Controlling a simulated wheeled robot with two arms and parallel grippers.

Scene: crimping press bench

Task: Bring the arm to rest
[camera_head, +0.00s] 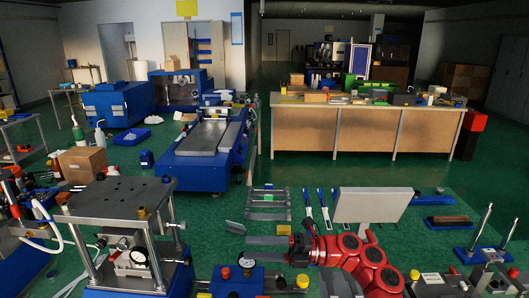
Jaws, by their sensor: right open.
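My right arm is red and reaches in from the lower right across the bench. My right gripper (247,247) points left, with its two grey fingers apart and nothing visible between them. It appears above the green bench top, left of a pale upright panel (370,205). The press (112,196), with a dark top plate, metal posts and a round gauge, stands to its left, with a gap between them. My left gripper is not in view.
A blue box with knobs (238,280) lies just below the gripper. A small metal rack (268,212) and blue-handled tools (309,206) lie beyond it. A blue fixture with two metal levers (487,252) stands at right. Some green bench top is clear farther back.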

